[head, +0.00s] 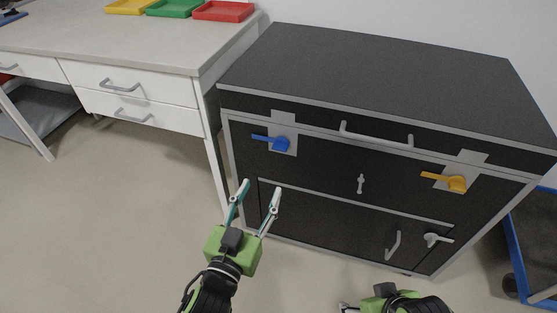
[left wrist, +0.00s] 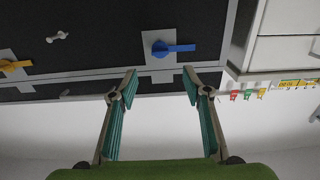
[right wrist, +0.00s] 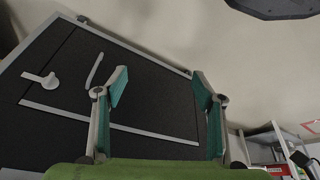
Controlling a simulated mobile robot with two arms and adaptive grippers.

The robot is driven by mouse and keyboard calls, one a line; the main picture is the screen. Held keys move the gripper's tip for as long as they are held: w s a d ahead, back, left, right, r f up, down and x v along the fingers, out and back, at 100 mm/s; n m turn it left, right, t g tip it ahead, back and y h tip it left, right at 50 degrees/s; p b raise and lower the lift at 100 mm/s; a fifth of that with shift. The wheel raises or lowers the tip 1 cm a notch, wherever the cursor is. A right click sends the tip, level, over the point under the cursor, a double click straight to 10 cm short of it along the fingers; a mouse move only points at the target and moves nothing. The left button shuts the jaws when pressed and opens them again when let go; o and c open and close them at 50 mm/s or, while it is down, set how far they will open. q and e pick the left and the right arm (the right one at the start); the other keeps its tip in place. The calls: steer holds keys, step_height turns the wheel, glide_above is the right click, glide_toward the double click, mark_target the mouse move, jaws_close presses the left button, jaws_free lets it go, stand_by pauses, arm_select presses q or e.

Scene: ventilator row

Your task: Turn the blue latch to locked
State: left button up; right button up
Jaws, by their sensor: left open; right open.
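The blue latch (head: 277,143) sits on a grey plate at the upper left of the black cabinet front, with its lever pointing left in the head view. In the left wrist view the blue latch (left wrist: 168,48) shows beyond the fingertips, its lever pointing right. My left gripper (head: 261,187) is open and empty, below the latch and apart from it. Its open fingers also show in the left wrist view (left wrist: 160,82). My right gripper (right wrist: 160,82) is open and empty; in the head view it is mostly cut off at the bottom edge.
The black cabinet (head: 390,75) also has an orange latch (head: 450,182), a long top handle (head: 376,138), a small grey knob (head: 361,184) and a lower grey latch (head: 437,239). A white desk (head: 120,40) with coloured trays stands left. A blue-framed cart (head: 520,250) stands right.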

mark_target(279, 150)
arm_select(q)
steer(key=x, duration=0.4)
steer(key=b+x, duration=0.1)
steer(key=x, duration=0.4)
steer(key=b+x, duration=0.1)
steer(key=x, duration=0.3)
steer(key=shift+w+d+r, duration=0.1)
steer(key=shift+w+r, duration=0.25)
steer(key=shift+w, duration=0.05)
arm_select(e)
steer(key=w+a+r+t+y, duration=0.1)
steer(key=w+a+r+t, duration=0.2)
steer(key=w, duration=0.7)
step_height(279, 150, up, 2)
steer(key=shift+a+r+t, duration=0.15)
steer(key=shift+t, duration=0.95)
steer(key=shift+w, duration=0.1)
arm_select(q)
jaws_close()
